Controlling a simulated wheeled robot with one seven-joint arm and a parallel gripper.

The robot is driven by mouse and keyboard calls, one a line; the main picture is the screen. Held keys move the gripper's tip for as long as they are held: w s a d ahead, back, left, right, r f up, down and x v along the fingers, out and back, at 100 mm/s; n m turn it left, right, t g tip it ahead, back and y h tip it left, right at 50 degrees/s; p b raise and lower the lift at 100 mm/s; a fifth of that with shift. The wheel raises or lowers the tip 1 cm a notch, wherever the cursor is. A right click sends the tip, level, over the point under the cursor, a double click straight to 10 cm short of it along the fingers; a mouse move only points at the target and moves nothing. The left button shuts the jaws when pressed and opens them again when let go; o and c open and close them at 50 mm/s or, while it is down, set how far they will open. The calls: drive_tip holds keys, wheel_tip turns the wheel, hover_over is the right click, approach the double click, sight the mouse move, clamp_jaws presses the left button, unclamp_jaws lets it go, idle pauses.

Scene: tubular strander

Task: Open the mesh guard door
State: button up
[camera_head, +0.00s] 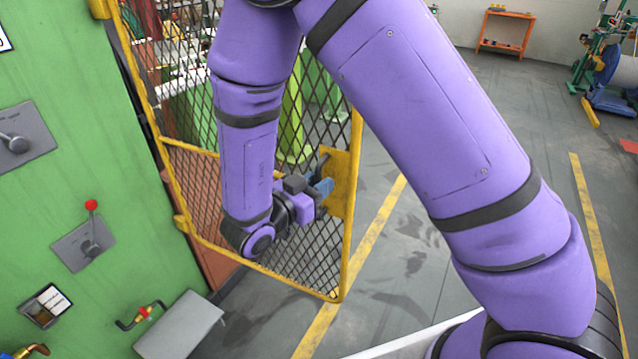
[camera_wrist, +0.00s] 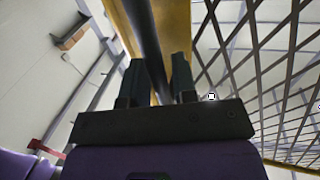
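The mesh guard door is a dark diamond mesh in a yellow frame (camera_head: 345,245), beside the green machine. It stands at an angle to the green panel. A yellow plate (camera_head: 341,180) on its free edge carries a dark bar handle (camera_wrist: 146,40). My gripper (camera_head: 324,188) is at this handle, reaching it from the left. In the wrist view, the two fingers (camera_wrist: 158,75) stand on either side of the bar, close against it. The mesh (camera_wrist: 270,60) is on the right there. My forearm hides part of the door in the head view.
The green machine panel (camera_head: 60,150) at left has levers, one with a red knob (camera_head: 91,205). A grey box (camera_head: 180,325) juts out below it. Floor right of the door is open, with yellow lines (camera_head: 375,235). An orange cart (camera_head: 506,32) stands far back.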

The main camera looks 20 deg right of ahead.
drive_tip(key=shift+o, duration=0.8)
drive_tip(key=v, duration=1)
drive_tip(key=shift+s+a, duration=0.15)
drive_tip(key=shift+a, duration=0.25)
drive_tip(key=shift+a, duration=0.1)
